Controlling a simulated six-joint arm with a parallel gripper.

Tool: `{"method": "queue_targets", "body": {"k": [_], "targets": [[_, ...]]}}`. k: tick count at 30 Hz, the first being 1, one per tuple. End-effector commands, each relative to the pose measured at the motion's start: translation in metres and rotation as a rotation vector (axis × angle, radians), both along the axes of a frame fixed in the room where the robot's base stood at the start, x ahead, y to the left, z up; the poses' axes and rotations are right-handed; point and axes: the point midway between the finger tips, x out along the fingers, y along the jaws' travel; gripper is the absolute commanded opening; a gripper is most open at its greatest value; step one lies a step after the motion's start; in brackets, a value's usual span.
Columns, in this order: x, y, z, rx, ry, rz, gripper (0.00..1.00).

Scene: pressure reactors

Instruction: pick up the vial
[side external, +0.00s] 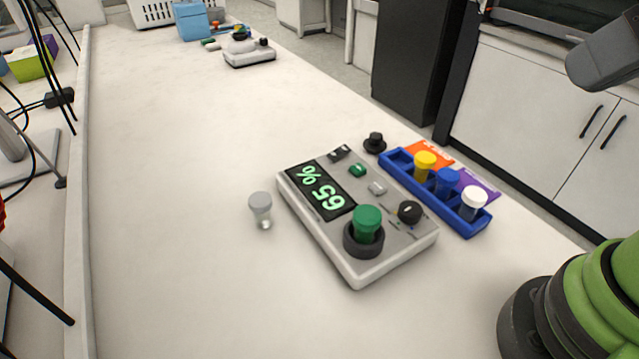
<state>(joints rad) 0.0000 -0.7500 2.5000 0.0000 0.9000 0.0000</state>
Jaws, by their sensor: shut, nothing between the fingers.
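A grey-capped clear vial (260,208) stands on the white bench, just left of the reactor. A green-capped vial (367,224) sits in the black round holder on top of the reactor (400,246). A blue rack (466,221) right of the reactor holds a yellow-capped vial (424,165), a blue-capped vial (447,181) and a white-capped vial (473,202). My gripper's fingers are not in view. Parts of my arm show at the right edge, apart from all the vials.
The reactor's display reads 65%. A black knob-like piece (375,143) stands behind it. Orange (430,151) and purple (478,185) labels lie beside the rack. A second device (249,53) and a blue box (191,21) are at the far end. The bench's left part is clear.

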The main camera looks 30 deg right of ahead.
Motion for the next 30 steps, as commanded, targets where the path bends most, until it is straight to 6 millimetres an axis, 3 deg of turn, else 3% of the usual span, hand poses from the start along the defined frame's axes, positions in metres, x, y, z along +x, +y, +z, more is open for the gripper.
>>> {"method": "queue_targets", "body": {"k": [2,9,11,22,30], "targets": [[0.000,0.000,0.000,0.000,0.000,0.000,0.02],[0.000,0.000,0.000,0.000,0.000,0.000,0.57],[0.000,0.000,0.000,0.000,0.000,0.000,0.68],[0.007,0.003,0.000,0.006,0.035,0.004,0.68],[0.060,0.031,-0.021,0.009,0.282,0.002,0.68]]}}
